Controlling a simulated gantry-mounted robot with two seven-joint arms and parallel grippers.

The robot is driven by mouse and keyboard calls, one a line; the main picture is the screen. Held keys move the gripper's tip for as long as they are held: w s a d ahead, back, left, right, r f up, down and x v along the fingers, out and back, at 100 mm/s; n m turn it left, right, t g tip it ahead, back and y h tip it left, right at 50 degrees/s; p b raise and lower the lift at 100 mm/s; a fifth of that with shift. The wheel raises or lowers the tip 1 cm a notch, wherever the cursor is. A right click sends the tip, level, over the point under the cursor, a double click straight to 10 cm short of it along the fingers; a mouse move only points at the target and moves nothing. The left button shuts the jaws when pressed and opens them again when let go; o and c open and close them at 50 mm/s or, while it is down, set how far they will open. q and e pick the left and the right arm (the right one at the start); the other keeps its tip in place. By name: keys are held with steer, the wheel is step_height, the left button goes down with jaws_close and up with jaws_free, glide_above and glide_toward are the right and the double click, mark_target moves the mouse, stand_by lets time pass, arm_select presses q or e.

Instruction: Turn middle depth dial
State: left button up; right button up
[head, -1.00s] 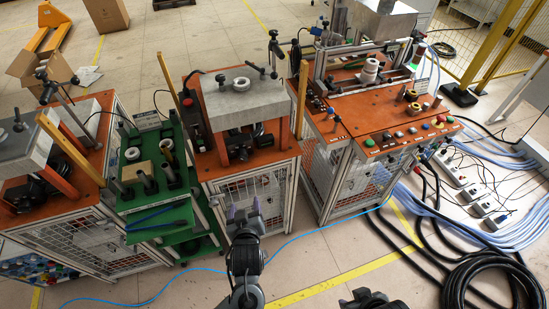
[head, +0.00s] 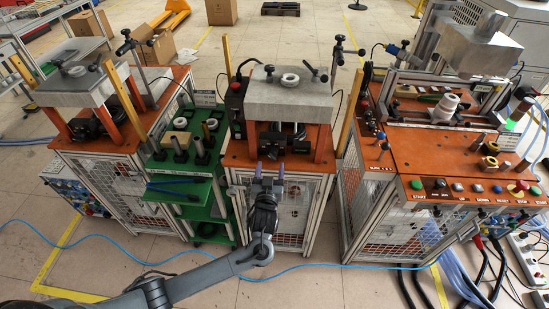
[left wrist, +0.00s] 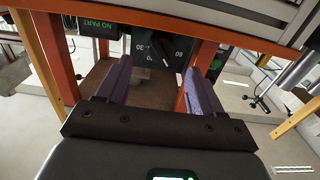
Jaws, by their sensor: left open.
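The middle station is an orange-topped cart (head: 236,150) carrying a raised grey block (head: 290,98). A black dial unit (head: 272,141) sits under this block. In the left wrist view the black dial (left wrist: 160,47) has white numbers and a pointer mark, and appears upside down, partly cut off at the top. My left gripper (head: 269,170) has purple fingers, is open and points at the dial from the front. In the left wrist view the left gripper (left wrist: 158,66) has the dial between and beyond its fingertips. I cannot tell whether they touch it. My right gripper is not in view.
Orange posts (head: 325,145) flank the space under the block. A green cart (head: 160,207) and another orange station (head: 85,145) stand to the left. A larger orange station with buttons (head: 430,160) stands to the right. A blue cable (head: 120,258) runs along the floor.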

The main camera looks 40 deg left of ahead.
mark_target(272, 157)
arm_select(q)
steer(key=b+x, duration=0.1)
steer(key=x, duration=0.4)
steer(key=shift+a, duration=0.15)
steer(key=shift+w+a, duration=0.3)
steer(key=shift+w, duration=0.2)
steer(key=c, duration=1.1)
steer(key=shift+o, duration=0.2)
steer(key=m+p, duration=0.2)
steer(key=p, duration=0.1)
steer(key=shift+r, duration=0.25)
steer(key=shift+f+m+p, duration=0.2)
steer(key=shift+m+p, duration=0.25)
steer(key=shift+m, duration=0.15)
